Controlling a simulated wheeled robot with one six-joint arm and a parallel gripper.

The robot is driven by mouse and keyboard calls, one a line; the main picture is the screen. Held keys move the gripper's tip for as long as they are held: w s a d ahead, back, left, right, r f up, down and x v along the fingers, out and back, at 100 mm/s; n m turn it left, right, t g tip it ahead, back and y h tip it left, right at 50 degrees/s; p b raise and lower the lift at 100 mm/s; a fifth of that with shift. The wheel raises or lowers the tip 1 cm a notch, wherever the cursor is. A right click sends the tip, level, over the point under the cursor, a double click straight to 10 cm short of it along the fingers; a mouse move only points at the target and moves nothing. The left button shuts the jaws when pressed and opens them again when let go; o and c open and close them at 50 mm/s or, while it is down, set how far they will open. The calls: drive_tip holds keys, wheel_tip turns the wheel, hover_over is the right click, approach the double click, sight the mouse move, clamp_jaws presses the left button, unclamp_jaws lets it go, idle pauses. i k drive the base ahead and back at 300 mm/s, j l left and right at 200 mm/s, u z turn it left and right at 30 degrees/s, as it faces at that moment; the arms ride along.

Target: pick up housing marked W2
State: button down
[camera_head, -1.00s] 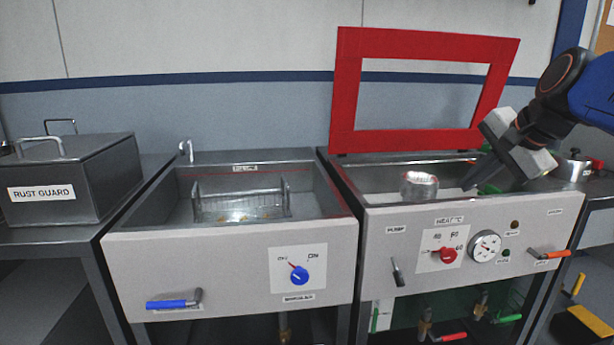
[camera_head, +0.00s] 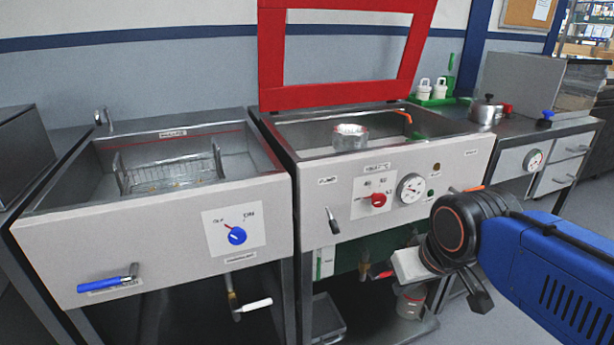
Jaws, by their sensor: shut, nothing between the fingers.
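A shiny metal ring-shaped housing (camera_head: 350,137) sits in the right-hand basin (camera_head: 290,128), near its front wall. No W2 mark can be read on it. The red-framed lid (camera_head: 272,60) of this basin stands open behind it. My gripper (camera_head: 415,265) is at the lower right, in front of the basin's control panel and well below its rim, apart from the housing. It is shut and empty; its fingertips are largely hidden by my wrist.
The left basin (camera_head: 245,190) holds a wire basket (camera_head: 170,172). A metal pot (camera_head: 485,112) and a green tray with white bottles (camera_head: 440,100) stand at the right. Lever handles and knobs stick out from the basin fronts.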

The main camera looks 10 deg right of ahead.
sight(347, 137)
drive_tip(key=i+l+u, duration=0.15)
drive_tip(key=l, duration=0.7)
drive_tip(key=l+u, duration=0.1)
drive_tip(key=l, duration=0.8)
